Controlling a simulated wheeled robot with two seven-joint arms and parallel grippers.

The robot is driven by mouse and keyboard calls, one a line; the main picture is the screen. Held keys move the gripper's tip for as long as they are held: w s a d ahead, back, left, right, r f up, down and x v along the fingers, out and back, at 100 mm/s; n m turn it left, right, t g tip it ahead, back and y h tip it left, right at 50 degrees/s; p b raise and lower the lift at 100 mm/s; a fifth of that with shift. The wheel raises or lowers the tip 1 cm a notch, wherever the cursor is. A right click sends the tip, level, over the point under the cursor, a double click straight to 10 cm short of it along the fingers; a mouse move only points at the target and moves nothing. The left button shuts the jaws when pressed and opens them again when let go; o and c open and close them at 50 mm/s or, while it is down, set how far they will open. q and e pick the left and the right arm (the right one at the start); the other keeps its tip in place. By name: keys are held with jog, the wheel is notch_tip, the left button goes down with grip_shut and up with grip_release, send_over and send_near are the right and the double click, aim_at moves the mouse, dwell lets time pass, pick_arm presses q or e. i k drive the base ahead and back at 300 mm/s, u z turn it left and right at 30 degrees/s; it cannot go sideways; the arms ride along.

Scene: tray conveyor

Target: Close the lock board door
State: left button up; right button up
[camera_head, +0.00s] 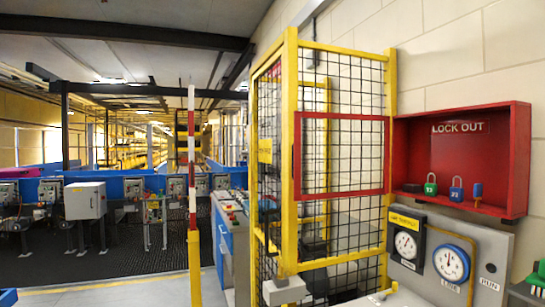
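The lock board is a red wall box (465,118) marked LOCK OUT, at the right. Its front is open. A green padlock (430,187), a blue padlock (456,192) and a smaller blue item with a red lower part (477,192) are along its bottom. The lock board door (342,192), a red frame with a see-through middle, stands swung wide open to the left from the box's left edge, in front of the mesh fence. I cannot make out either of my grippers in this view.
A yellow mesh fence (290,150) stands behind the door. Below the box is a grey panel (425,275) with a white gauge (406,245) and a blue-rimmed gauge (451,263). A red and white striped post (191,150) stands left. A dark floor (120,255) lies beyond.

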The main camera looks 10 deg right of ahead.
aim_at(296, 146)
jog(key=u, duration=0.95)
jog(key=i, duration=3.85)
jog(key=z, duration=3.75)
jog(key=i, duration=0.1)
jog(key=z, duration=0.35)
